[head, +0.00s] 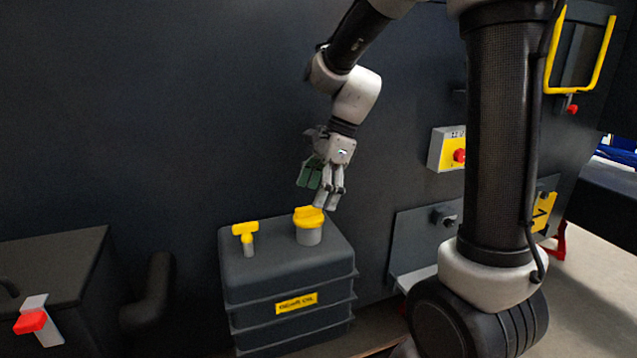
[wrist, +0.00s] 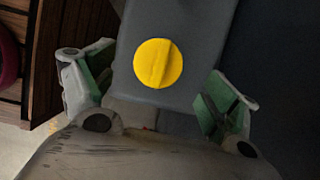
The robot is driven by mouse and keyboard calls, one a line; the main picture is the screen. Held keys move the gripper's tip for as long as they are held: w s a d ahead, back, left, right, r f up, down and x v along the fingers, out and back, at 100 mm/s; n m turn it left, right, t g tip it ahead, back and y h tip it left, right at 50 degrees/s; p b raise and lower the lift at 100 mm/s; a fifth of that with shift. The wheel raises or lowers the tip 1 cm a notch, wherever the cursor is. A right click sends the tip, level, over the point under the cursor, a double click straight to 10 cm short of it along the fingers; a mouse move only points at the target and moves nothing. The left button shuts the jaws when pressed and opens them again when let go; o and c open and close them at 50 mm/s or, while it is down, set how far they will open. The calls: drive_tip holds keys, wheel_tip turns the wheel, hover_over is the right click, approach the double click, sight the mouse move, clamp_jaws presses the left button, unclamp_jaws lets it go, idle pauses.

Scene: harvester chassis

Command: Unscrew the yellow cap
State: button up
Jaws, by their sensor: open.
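The yellow cap (head: 308,217) sits on a grey neck (head: 309,237) on top of a dark ribbed tank (head: 290,275) with a yellow label. In the wrist view the cap (wrist: 158,63) is a round yellow disc with a raised bar across it, lying between and ahead of the two fingers. My gripper (head: 322,191) is above the cap, pointing down, apart from it and empty. In the wrist view my gripper (wrist: 158,92) has its green-padded fingers spread wide. The neck is hidden under the cap in the wrist view.
A yellow T-shaped handle (head: 245,233) stands on the tank left of the cap. A dark box with a red latch (head: 31,322) is at the lower left. A yellow panel with a red knob (head: 452,148) is on the dark wall behind.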

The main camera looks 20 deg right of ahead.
sight(308, 215)
drive_tip(key=x, duration=0.5)
drive_tip(key=shift+f, duration=0.2)
drive_tip(key=c, duration=1.3)
drive_tip(key=n+g, duration=0.2)
drive_tip(key=n, duration=0.3)
drive_tip(key=shift+n, duration=0.4)
drive_tip(key=n+g+h, duration=0.1)
drive_tip(key=n, duration=0.4)
drive_tip(key=shift+a+g+h, duration=0.1)
drive_tip(key=shift+g+h, duration=0.3)
drive_tip(key=n+h, duration=0.1)
drive_tip(key=n, duration=0.2)
drive_tip(key=n+h, duration=0.1)
drive_tip(key=n, duration=0.1)
drive_tip(key=shift+n+g, duration=0.4)
drive_tip(key=n+h, duration=0.2)
drive_tip(key=n, duration=0.2)
drive_tip(key=shift+n, duration=0.4)
drive_tip(key=shift+r, duration=2.25)
